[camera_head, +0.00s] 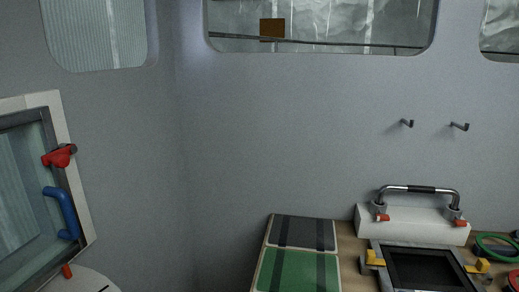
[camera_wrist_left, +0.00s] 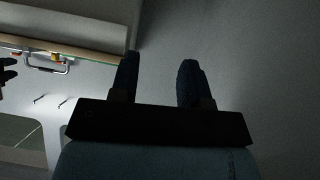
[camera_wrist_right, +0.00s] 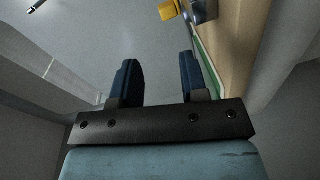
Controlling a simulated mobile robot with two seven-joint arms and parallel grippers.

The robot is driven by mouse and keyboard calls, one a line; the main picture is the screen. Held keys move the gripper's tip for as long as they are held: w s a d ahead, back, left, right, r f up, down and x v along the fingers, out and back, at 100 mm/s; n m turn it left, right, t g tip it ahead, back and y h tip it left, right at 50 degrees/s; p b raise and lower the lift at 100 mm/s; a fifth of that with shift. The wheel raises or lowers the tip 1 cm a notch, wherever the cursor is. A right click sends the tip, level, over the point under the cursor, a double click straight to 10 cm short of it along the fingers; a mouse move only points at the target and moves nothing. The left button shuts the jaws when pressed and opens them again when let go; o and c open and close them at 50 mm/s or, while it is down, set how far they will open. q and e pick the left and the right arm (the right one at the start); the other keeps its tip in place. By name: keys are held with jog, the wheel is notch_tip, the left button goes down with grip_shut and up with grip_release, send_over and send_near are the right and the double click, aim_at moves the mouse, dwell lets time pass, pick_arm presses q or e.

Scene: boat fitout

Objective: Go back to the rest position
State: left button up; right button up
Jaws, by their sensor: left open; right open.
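My left gripper (camera_wrist_left: 159,82) is open, with a clear gap between its two dark fingers and only grey wall behind them. My right gripper (camera_wrist_right: 159,82) is open and empty too, with the edge of the wooden bench (camera_wrist_right: 236,40) just to the right of its fingers in the right wrist view. Neither gripper shows in the head view. A dark finger shape (camera_wrist_left: 8,70) shows at the left edge of the left wrist view.
The bench holds a dark grey pad (camera_head: 303,233), a green pad (camera_head: 299,271), a white block with a metal handle (camera_head: 412,224), a black-framed hatch (camera_head: 420,268) and a green ring (camera_head: 497,247). Two hooks (camera_head: 407,123) stick out of the wall. A window with a blue handle (camera_head: 62,212) is at left.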

jog(key=s+a+f+m+g+y, duration=0.3)
jog(key=s+a+f+m, duration=0.35)
jog(key=s+a, duration=0.35)
jog(key=s+a+f+m+g+y, duration=0.3)
jog(key=s+a+f+m+y, duration=0.15)
jog(key=s+a+f, duration=0.6)
pick_arm(q)
notch_tip(320, 180, up, 14)
jog(key=a+p, duration=0.1)
jog(key=p, duration=1.6)
jog(key=shift+w+r+p, duration=0.15)
jog(key=shift+w+p, duration=0.05)
jog(key=shift+p, duration=0.15)
pick_arm(e)
jog(key=s+d+r+h, duration=0.1)
jog(key=d+r, duration=0.2)
jog(key=r, duration=1.4)
jog(key=shift+d, duration=0.15)
pick_arm(q)
jog(key=shift+d+r, duration=0.1)
jog(key=shift+r, duration=0.05)
pick_arm(e)
jog(key=shift+r, duration=0.1)
